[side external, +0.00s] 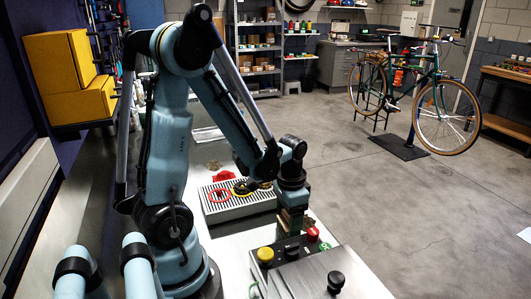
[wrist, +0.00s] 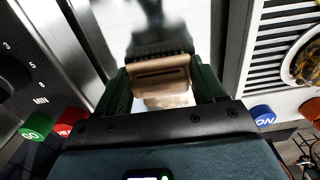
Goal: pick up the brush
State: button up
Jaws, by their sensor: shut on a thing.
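The brush (wrist: 158,78) shows in the wrist view as a tan block with dark bristles on its far side. My gripper (wrist: 160,84) is shut on it, with one dark green finger on each side. In the side external view my gripper (side external: 292,222) points down over the bench, between the slatted tray and the control box. The brush is mostly hidden there by the gripper. I cannot tell whether the brush touches the bench top or is just above it.
A control box (side external: 318,272) with yellow, black, red and green knobs stands close in front of my gripper. A slatted tray (side external: 225,211) holding a red ring and a yellow-and-dark part lies behind. Bare shiny bench lies between them. A bicycle (side external: 418,95) stands on the floor beyond.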

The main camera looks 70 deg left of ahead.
notch_tip(320, 180, up, 10)
jog(key=shift+f, duration=0.25)
notch_tip(320, 180, up, 4)
jog(key=r, duration=0.1)
send_over(267, 183)
jog(key=shift+d+f, duration=0.1)
jog(key=shift+f, duration=4)
jog(key=shift+c, duration=0.4)
jog(key=shift+a, duration=0.45)
jog(key=shift+a+f, duration=0.2)
jog(key=shift+a, duration=0.35)
jog(key=shift+c, duration=0.6)
jog(key=shift+a+r, duration=0.15)
jog(key=shift+a, duration=0.45)
jog(key=shift+a+f, duration=0.2)
jog(key=shift+a, duration=0.1)
jog(key=shift+d+r, duration=0.15)
jog(key=shift+d, duration=1.75)
jog(key=shift+a, duration=2)
notch_tip(267, 183, up, 8)
